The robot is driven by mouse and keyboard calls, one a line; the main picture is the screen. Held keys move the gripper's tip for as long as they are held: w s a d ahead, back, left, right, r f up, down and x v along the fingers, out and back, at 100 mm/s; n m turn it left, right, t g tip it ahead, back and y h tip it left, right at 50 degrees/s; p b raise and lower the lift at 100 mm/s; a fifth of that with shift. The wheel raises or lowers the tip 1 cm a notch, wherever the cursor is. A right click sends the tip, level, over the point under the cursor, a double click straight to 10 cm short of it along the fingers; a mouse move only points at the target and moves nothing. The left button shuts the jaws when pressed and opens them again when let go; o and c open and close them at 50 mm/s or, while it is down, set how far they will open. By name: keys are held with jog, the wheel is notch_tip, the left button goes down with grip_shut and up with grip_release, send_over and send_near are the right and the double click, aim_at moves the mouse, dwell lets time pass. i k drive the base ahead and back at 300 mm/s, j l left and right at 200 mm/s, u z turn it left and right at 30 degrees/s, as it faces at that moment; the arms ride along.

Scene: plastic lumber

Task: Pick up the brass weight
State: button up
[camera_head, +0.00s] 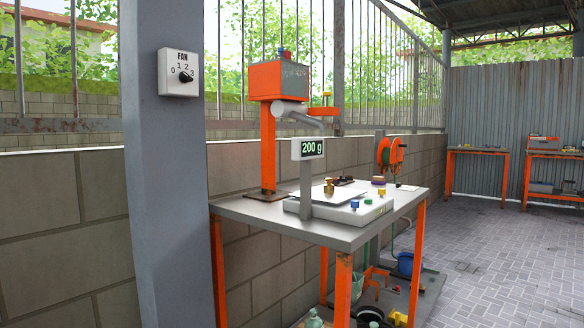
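A small brass-coloured weight (330,187) stands upright on the thin metal pan of a white bench scale (345,212). The scale sits on a grey-topped table (262,212) with orange legs. Its raised display (308,148) reads 200 g and partly blocks the view of the pan's left side. My gripper is not in view.
An orange box (278,80) with a grey spout stands on an orange post at the table's left end. Small coloured items lie around the scale. A grey pillar (158,220) with a fan dial (178,73) rises left of the table. Paved floor (490,260) is open at right.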

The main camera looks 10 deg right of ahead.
aim_at(328, 188)
jog(key=l+u, duration=0.1)
jog(key=u, duration=0.45)
jog(key=i+l+u, duration=0.2)
jog(key=l+u, duration=0.25)
jog(key=l, duration=0.45)
jog(key=l+u, duration=0.45)
jog(key=l, duration=0.45)
jog(key=k+l, duration=0.1)
jog(key=l, duration=1)
jog(key=k+l, duration=0.15)
jog(key=l, duration=0.35)
jog(key=k, duration=0.35)
jog(key=l+u, duration=0.2)
jog(key=l, duration=0.25)
jog(key=k+l+u, duration=0.25)
jog(key=l, duration=0.2)
jog(key=l+u, duration=0.2)
jog(key=l, duration=0.3)
